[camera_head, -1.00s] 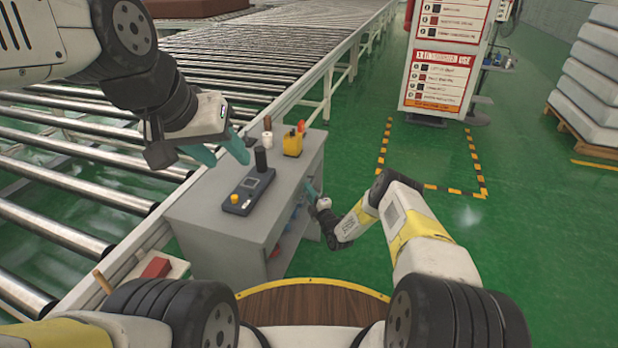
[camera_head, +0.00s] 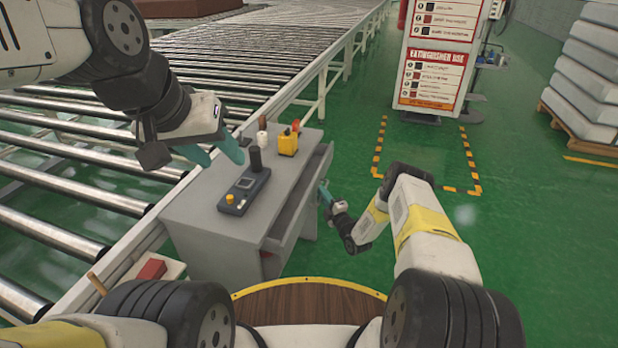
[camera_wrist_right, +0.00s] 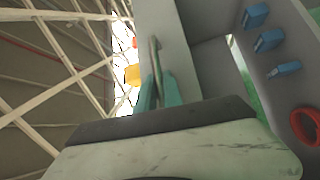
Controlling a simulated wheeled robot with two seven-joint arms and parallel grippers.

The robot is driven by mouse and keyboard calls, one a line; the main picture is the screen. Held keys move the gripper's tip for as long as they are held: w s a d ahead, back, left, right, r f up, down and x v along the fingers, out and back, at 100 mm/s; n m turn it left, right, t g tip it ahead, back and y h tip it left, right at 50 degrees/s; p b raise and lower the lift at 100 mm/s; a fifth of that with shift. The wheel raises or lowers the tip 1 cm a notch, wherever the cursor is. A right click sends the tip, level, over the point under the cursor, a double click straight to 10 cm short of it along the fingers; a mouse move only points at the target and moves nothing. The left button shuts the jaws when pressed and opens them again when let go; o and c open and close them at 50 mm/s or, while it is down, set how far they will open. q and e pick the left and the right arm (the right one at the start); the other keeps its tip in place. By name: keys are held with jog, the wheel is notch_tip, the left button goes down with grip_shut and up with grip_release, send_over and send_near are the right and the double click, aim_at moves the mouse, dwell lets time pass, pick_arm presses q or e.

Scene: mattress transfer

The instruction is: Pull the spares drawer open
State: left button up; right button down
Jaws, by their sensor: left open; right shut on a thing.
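The grey cabinet (camera_head: 215,245) stands beside the roller conveyor. Its drawer (camera_head: 292,218) sticks out on the right side, with a dark gap showing behind its front. In the right wrist view the drawer's front panel (camera_wrist_right: 165,25) carries a thin bar handle (camera_wrist_right: 154,58). My right gripper (camera_head: 325,191) is at the drawer front; its teal fingers (camera_wrist_right: 158,93) are shut on the handle in the wrist view. My left gripper (camera_head: 213,152) is open and empty above the cabinet's left edge. The drawer's contents are not clear in the head view.
On the cabinet top are a control box (camera_head: 243,192) with a dark knob and a yellow holder (camera_head: 288,143). Blue pieces (camera_wrist_right: 268,40) and a red ring (camera_wrist_right: 305,125) show in the right wrist view. Green floor right of my right arm is clear.

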jog(key=s+d, duration=0.2)
jog(key=d, duration=0.5)
jog(key=s+d, duration=0.2)
jog(key=d, duration=0.5)
jog(key=shift+s+d, duration=0.25)
jog(key=shift+s, duration=0.15)
jog(key=shift+f, duration=0.1)
jog(key=c, duration=1.8)
grip_release()
jog(key=shift+o, duration=0.2)
jog(key=v, duration=0.7)
jog(key=shift+s, duration=0.35)
jog(key=shift+d, duration=0.15)
